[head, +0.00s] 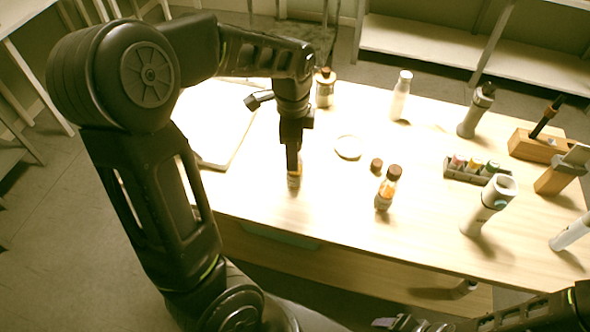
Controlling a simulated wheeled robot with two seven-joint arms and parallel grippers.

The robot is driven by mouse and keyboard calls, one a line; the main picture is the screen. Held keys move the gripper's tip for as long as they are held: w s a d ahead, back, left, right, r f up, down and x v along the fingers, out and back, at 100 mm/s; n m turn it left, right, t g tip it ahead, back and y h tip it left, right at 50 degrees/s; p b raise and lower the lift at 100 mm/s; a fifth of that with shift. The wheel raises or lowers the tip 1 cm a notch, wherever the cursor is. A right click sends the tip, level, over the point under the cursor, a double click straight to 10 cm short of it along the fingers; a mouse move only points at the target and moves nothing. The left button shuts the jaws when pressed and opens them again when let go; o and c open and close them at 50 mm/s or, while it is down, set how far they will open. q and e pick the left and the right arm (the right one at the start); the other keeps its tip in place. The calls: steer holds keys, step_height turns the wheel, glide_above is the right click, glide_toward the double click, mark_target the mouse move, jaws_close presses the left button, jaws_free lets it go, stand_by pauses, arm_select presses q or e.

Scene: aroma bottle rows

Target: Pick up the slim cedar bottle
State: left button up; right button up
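A small bottle (294,180) with an orange-brown band stands on the wooden table, directly below my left gripper (293,168). The gripper points straight down and hides the bottle's top. Its fingers are seen edge-on, so I cannot tell whether they are around the bottle or open above it. A similar bottle (386,190) with a brown cap and orange label stands to the right. A wider jar-like bottle (325,88) with a dark top stands at the back. I cannot read which label says cedar. My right gripper (403,323) is low at the bottom edge, partly cut off.
A small brown cap (376,165) and a round pale dish (348,147) lie between the bottles. Farther right are a white bottle (401,95), grey flask (477,110), white tumbler (490,203), rack of small vials (470,169) and wooden block (537,146). A pale board (213,125) lies left.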

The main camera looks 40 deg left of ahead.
arm_select(q)
steer(key=shift+c, duration=0.2)
stand_by(0.3)
jaws_close()
stand_by(0.3)
stand_by(0.8)
